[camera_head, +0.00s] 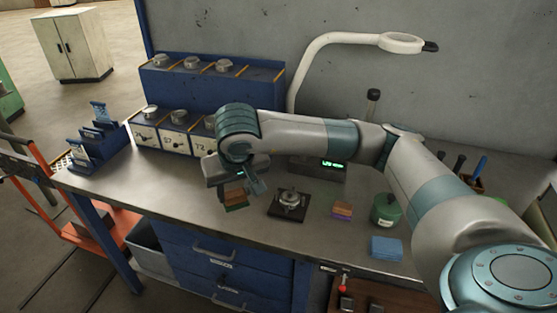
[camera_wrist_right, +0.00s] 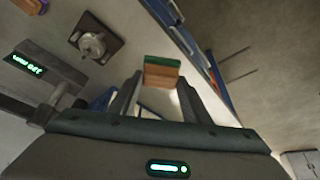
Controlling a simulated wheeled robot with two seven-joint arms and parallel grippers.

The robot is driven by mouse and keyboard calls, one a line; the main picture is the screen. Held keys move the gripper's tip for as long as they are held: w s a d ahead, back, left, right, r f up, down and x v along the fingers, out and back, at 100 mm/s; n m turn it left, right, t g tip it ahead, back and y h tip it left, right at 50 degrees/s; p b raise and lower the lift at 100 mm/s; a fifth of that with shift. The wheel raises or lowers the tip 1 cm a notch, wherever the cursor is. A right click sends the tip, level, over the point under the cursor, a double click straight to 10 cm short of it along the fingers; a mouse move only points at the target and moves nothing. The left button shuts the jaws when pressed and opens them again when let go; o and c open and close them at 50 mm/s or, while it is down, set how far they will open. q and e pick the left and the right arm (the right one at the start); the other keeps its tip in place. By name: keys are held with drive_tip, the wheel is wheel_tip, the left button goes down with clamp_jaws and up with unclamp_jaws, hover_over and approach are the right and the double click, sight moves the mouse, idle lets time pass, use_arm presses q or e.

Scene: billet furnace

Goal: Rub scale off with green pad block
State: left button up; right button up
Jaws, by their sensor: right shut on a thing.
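My right gripper (camera_head: 243,183) is shut on a wooden block with a green pad (camera_head: 235,196). It holds the block above the bench near its front edge, left of the fixture, with the green side facing down. In the right wrist view the brown and green block (camera_wrist_right: 162,73) sits between the two fingertips (camera_wrist_right: 158,90). A dark square plate with a round metal piece on top (camera_head: 290,202) stands on the bench to the right of the block, apart from it. It also shows in the wrist view (camera_wrist_right: 93,44). Scale on it is too small to make out. My left gripper is not in view.
A purple and orange block (camera_head: 342,210), a green round container (camera_head: 386,209) and a blue pad (camera_head: 386,248) lie at the right. A device with a green display (camera_head: 330,170) stands behind the fixture. Blue racks (camera_head: 180,80) fill the back left.

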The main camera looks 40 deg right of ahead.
drive_tip(key=w+d+m+g+h+p, duration=0.1)
drive_tip(key=w+d+m+h, duration=0.1)
drive_tip(key=d+m, duration=0.6)
drive_tip(key=d, duration=0.6)
drive_tip(key=shift+w+d+r+g, duration=0.2)
drive_tip(key=shift+w+g, duration=0.05)
drive_tip(key=shift+g, duration=0.05)
